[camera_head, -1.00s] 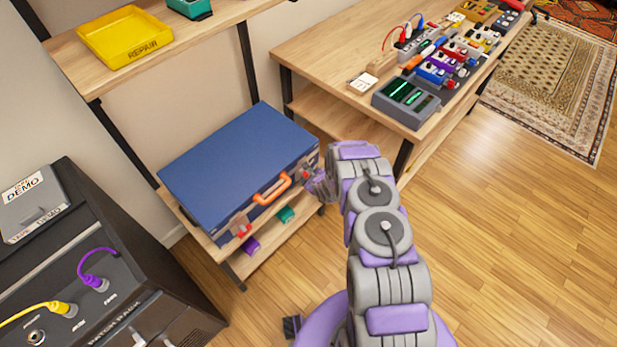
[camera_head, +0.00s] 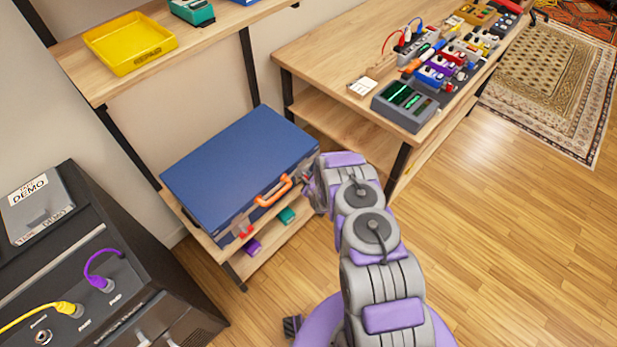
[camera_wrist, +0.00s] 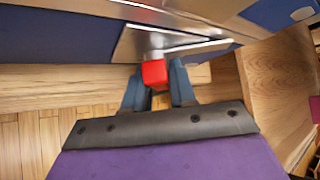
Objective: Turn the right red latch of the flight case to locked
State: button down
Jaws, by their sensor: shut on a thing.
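The blue flight case (camera_head: 240,165) lies closed on a low wooden shelf, with an orange handle (camera_head: 273,191) on its front. Its left red latch (camera_head: 246,232) shows near the front left corner. In the wrist view the right red latch (camera_wrist: 154,73) sits below a metal plate (camera_wrist: 170,42) on the case. My gripper (camera_wrist: 160,92) has a finger on each side of this latch and is shut on it. In the head view my gripper is at the case's front right corner, where my arm hides most of it and the right latch.
A purple item (camera_head: 251,246) and a teal item (camera_head: 287,215) lie on the lower shelf under the case. A wooden desk (camera_head: 330,60) with pedals stands right of the case. A black amp cabinet (camera_head: 110,270) stands at left. Open floor (camera_head: 480,230) lies at right.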

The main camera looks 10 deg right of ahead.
jog(key=shift+n+t+h+p, duration=0.35)
jog(key=shift+n+t+h, duration=0.15)
jog(key=c, duration=1)
grip_release()
jog(key=shift+s, duration=0.1)
jog(key=p+v, duration=0.4)
jog(key=v, duration=1.3)
jog(key=shift+s, duration=0.1)
jog(key=shift+o, duration=0.2)
jog(key=shift+f, duration=0.1)
